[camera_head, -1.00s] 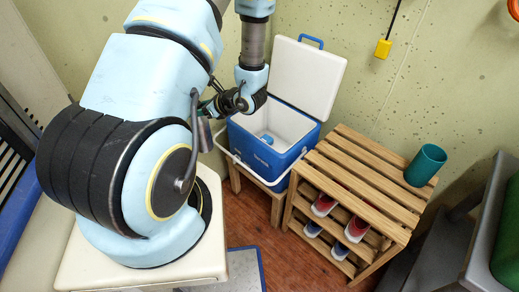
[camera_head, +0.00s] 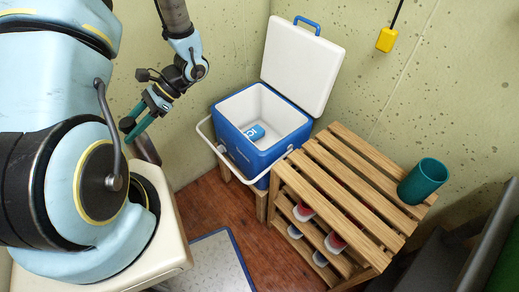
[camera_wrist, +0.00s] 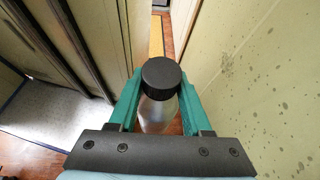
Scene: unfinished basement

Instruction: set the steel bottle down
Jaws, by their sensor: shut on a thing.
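The steel bottle (camera_wrist: 157,115) has a grey metal body and a black cap. My gripper (camera_wrist: 160,88) is shut on it, with the green fingers on both sides just below the cap. In the head view my gripper (camera_head: 136,127) is left of the open cooler and apart from it. The bottle (camera_head: 147,149) shows there as a dark grey shape below the fingers, held tilted and partly hidden. I cannot see its base touching any surface.
The blue and white cooler (camera_head: 225,149), lid open, holds a blue ICE-type pack (camera_head: 254,132). A slatted wooden rack (camera_head: 345,195) carries a teal cup (camera_head: 422,181) on top and shoes below. A light mat (camera_head: 218,262) lies on the floor. A yellow box (camera_head: 386,40) hangs by the wall.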

